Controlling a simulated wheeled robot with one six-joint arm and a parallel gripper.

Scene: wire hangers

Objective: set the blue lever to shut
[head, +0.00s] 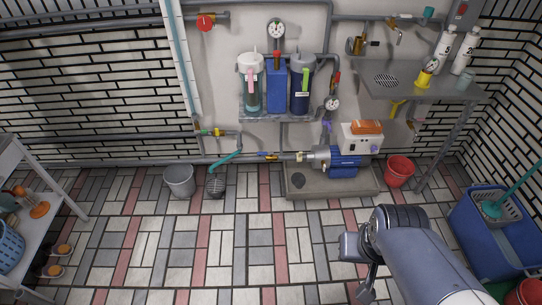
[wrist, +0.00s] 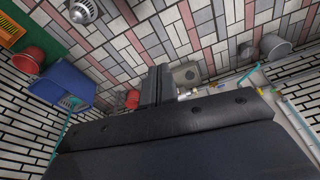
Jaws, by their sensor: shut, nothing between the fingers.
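The blue lever (head: 264,154) is small in the head view, on the low horizontal pipe left of the blue pump (head: 343,163). It appears to lie roughly along the pipe, but its exact angle is too small to tell. My gripper (head: 366,291) is at the lower right of the head view, well in front of the pump and away from the lever. In the wrist view my gripper (wrist: 159,80) has its two dark fingers together and empty.
A grey bucket (head: 179,180) and a dark basket (head: 215,186) stand on the floor left of the pump's plinth (head: 330,187). A red bucket (head: 399,170) stands to its right. Filter housings (head: 250,85) hang above the pipe. The tiled floor (head: 200,255) in front is clear.

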